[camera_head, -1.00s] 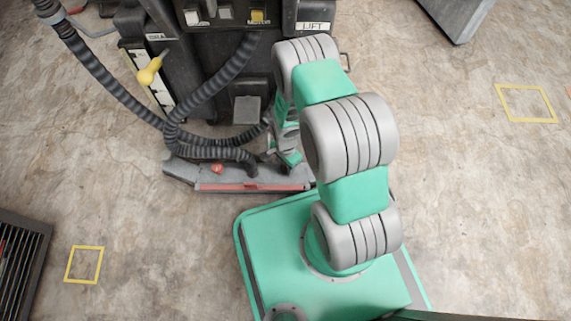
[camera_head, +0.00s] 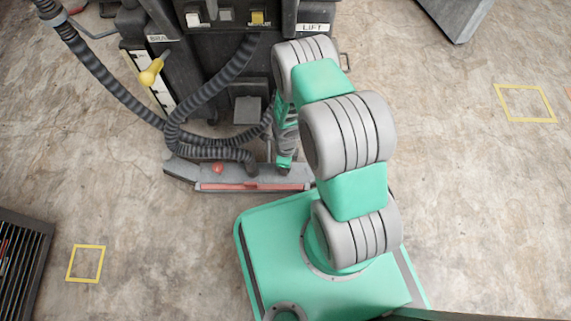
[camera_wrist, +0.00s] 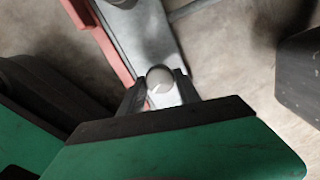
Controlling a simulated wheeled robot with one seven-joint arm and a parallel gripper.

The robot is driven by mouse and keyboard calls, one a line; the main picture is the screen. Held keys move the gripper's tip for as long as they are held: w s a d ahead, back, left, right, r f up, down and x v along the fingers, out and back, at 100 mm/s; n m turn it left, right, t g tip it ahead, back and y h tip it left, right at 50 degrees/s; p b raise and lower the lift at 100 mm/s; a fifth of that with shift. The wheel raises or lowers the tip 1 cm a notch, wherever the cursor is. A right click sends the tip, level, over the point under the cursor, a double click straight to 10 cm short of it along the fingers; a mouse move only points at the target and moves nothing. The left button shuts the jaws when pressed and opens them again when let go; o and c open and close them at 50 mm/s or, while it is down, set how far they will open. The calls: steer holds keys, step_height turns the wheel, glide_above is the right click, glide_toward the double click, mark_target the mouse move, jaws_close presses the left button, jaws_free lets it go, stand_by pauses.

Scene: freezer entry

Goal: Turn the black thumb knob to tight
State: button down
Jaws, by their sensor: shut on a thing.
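The thumb knob (camera_wrist: 160,76) shows in the wrist view as a round cap, grey in this light, with a small white mark on its top. It stands on the grey squeegee bar (camera_wrist: 146,35). My gripper (camera_wrist: 160,88) has one dark finger on each side of the knob and is shut on it. The squeegee bar also shows in the head view (camera_head: 180,170), low at the front of the black machine. In that view my arm hides the knob and the fingers.
A red strip (camera_head: 255,186) runs along the bar, and a red knob (camera_head: 217,168) sits on its left part. Ribbed black hoses (camera_head: 105,88) hang close by. The machine (camera_head: 195,75) rises behind, with a yellow-knobbed lever (camera_head: 150,72).

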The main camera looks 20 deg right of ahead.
steer(key=m, duration=0.6)
steer(key=shift+m, duration=0.3)
stand_by(0.4)
steer(key=c, duration=0.9)
jaws_free()
steer(key=shift+o, duration=0.2)
step_height(320, 180, up, 8)
steer(key=p, duration=0.4)
steer(key=shift+f, duration=0.1)
